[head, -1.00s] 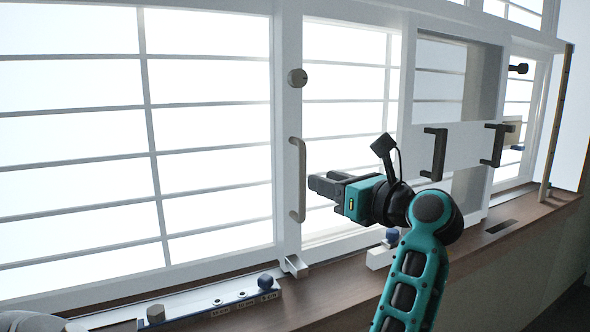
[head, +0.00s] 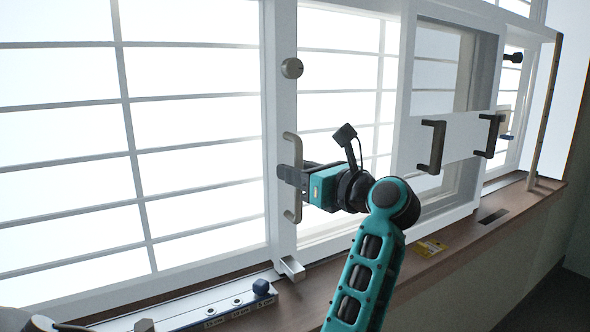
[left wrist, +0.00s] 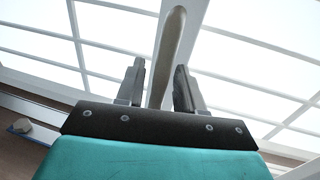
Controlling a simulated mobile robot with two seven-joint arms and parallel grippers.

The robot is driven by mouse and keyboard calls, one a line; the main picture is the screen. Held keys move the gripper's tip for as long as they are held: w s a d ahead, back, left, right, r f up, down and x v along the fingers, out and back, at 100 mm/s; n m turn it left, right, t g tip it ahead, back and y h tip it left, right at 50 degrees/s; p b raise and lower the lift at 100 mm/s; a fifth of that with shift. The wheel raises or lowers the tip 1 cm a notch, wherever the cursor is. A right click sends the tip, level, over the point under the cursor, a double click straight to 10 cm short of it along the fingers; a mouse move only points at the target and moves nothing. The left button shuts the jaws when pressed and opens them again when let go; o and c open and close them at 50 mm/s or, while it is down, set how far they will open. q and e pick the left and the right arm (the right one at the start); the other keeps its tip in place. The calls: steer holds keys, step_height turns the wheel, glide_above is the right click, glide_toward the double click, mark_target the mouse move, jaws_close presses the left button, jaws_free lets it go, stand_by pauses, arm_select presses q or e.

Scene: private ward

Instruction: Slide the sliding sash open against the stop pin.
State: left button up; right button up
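The sliding sash (head: 281,120) has a white stile with a pale bar handle (head: 292,205) and a round grey knob (head: 292,68) above it. My left gripper (head: 288,175) is at the middle of this handle. In the left wrist view, the handle (left wrist: 170,45) passes between the two fingers (left wrist: 159,85), with a small gap on each side. The gripper looks open around it. A blue-capped pin (head: 261,287), which looks like the stop pin, stands on a marked metal strip (head: 215,306) on the sill, near the stile's foot. My right gripper is not in view.
Two dark handles (head: 431,148) (head: 491,136) are on a white panel to the right. A yellow label (head: 430,249) and a dark slot (head: 493,216) are on the brown sill (head: 455,255). A metal block (head: 292,268) sticks out at the stile's foot.

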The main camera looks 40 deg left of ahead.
arm_select(q)
steer(key=shift+c, duration=0.3)
jaws_close()
stand_by(0.3)
